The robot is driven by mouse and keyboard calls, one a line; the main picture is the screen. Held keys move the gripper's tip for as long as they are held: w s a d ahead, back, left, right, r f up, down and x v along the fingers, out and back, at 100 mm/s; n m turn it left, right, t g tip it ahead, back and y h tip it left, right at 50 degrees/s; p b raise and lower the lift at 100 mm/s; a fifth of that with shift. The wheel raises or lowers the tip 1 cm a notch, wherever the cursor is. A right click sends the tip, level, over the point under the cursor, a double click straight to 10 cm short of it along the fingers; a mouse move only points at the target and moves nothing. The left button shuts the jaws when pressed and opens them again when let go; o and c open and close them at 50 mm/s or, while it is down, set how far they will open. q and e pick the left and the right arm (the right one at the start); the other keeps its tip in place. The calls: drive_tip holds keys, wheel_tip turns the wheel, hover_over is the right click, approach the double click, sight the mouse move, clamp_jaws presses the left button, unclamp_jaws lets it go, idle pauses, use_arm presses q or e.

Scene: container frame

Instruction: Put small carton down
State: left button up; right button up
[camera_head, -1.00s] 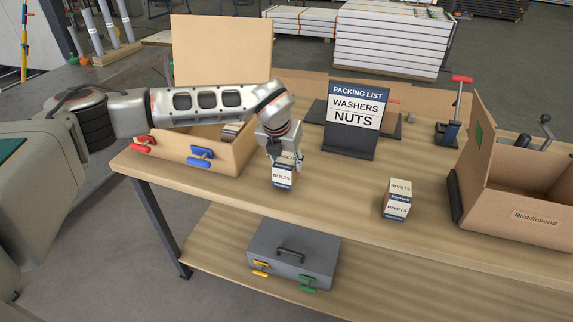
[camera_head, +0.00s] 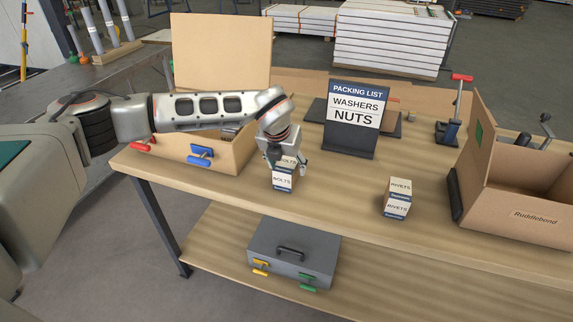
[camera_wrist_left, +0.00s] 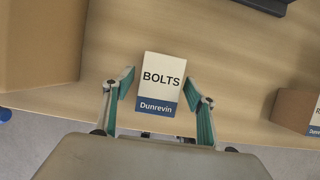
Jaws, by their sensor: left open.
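The small carton, white and blue and labelled BOLTS (camera_head: 283,182), stands upright on the wooden bench below my left gripper (camera_head: 287,170). In the left wrist view the BOLTS carton (camera_wrist_left: 159,84) shows its label and the name Dunrevin. My left gripper's teal-lined fingers (camera_wrist_left: 162,100) are open on either side of it, with gaps visible at both sides. The fingers hide part of the carton in the head view. My right gripper is not in view.
The packing list sign (camera_head: 352,142) is behind. An open cardboard box with clamps (camera_head: 220,158) is at left, a Ruddlebond box (camera_head: 520,205) at right. A grey toolbox (camera_head: 292,256) is on the lower shelf.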

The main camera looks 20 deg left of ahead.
use_arm(q)
drive_tip(key=b+v, duration=0.1)
drive_tip(key=v, duration=1.1)
drive_tip(key=s+d+f+m+g+h, duration=0.2)
drive_tip(key=s+d+f+g+h, duration=0.15)
drive_tip(key=s+d, duration=0.6)
drive_tip(key=s+d+f+m+g+h, duration=0.15)
drive_tip(key=s+d+f+h, duration=0.35)
drive_tip(key=d, duration=0.7)
drive_tip(key=s+d+r+n+h, duration=0.5)
drive_tip(key=s+d+r+h, duration=0.2)
drive_tip(key=d+r+h, duration=0.25)
drive_tip(key=w+a+f+n+t+y, duration=0.35)
drive_tip(key=a+f+n+t, duration=0.35)
drive_tip(key=n, duration=0.4)
drive_tip(key=w+a+f+n+t+y, duration=0.3)
drive_tip(key=w+a+f+n+t, duration=0.15)
drive_tip(key=a+n+t, duration=0.5)
drive_tip(key=s+a+f+n+g+y, duration=0.1)
drive_tip(key=s+a+f+n+y, duration=0.2)
drive_tip(key=f, duration=0.5)
drive_tip(key=s+a+f+n+g+y, duration=0.2)
drive_tip(key=s+a+f, duration=0.4)
drive_tip(key=f, duration=0.3)
drive_tip(key=s+a+f+n+g+y, duration=0.2)
drive_tip(key=s+a+f+n+y, duration=0.2)
drive_tip(key=f, duration=0.4)
drive_tip(key=shift+s+a+f+n, duration=0.3)
drive_tip(key=shift+s+a+n, duration=0.3)
drive_tip(key=shift+a, duration=0.3)
